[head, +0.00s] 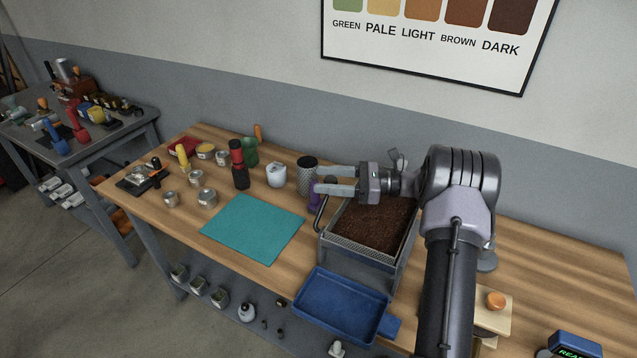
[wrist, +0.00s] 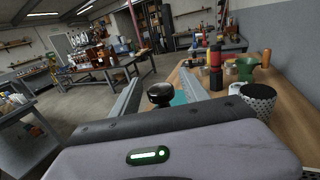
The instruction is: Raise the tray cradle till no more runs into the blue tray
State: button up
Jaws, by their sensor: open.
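The tray cradle (head: 368,252) stands on the bench at the centre right of the head view, its mesh-edged tray filled with dark brown beans (head: 378,225). A curved dark handle (head: 320,218) rises at its left side. The blue tray (head: 341,303) lies just in front and below; its visible floor looks empty. My gripper (head: 320,179) is above the cradle's back left corner, fingers pointing left and spread apart. In the wrist view a round black knob (wrist: 161,95) shows between the open fingers; I cannot tell whether they touch it. My arm hides the cradle's right side.
A teal mat (head: 253,228) lies left of the cradle. A mesh cup (head: 306,170), a white cup (head: 277,175) and a red-and-black bottle (head: 239,165) stand behind it. Small tins (head: 207,198) stand farther left. A wooden block with an orange knob (head: 495,301) is right of my arm.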

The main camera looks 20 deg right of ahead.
jog(key=shift+x, duration=1.1)
grip_shut()
dwell(0.6)
